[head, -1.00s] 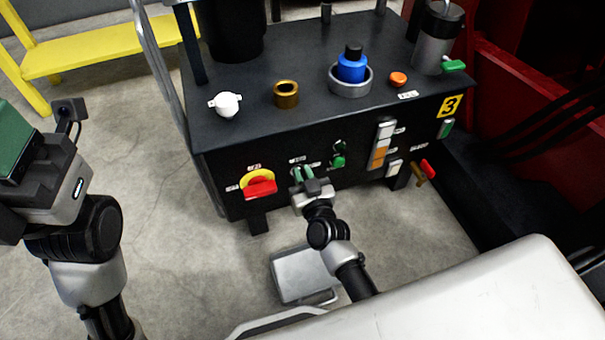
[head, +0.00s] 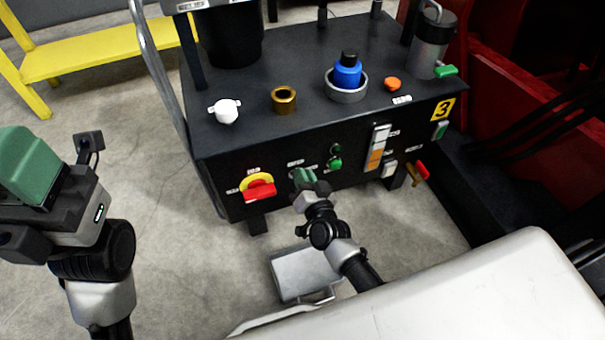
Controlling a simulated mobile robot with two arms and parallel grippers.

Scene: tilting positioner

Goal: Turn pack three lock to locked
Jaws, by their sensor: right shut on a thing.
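The black cabinet (head: 225,165) with the yellow "3" label (head: 443,109) stands in front of me. My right gripper (head: 304,176) is at its front panel, between the red and yellow rotary switch and the green buttons. Its green fingers are shut on a small control there. The fingers hide that control, so neither its shape nor its setting shows; small white labels surround it. My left gripper (head: 30,165) is raised at the left edge, far from the panel. Its fingers show as one green block, and I cannot tell whether they are apart.
The red and yellow switch (head: 258,188) is left of my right gripper, and green buttons (head: 335,162) are close on its right. A red-handled valve (head: 421,171) sits farther right. A grey pedal-like box (head: 302,273) lies on the floor below. A yellow bench (head: 95,57) stands back left.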

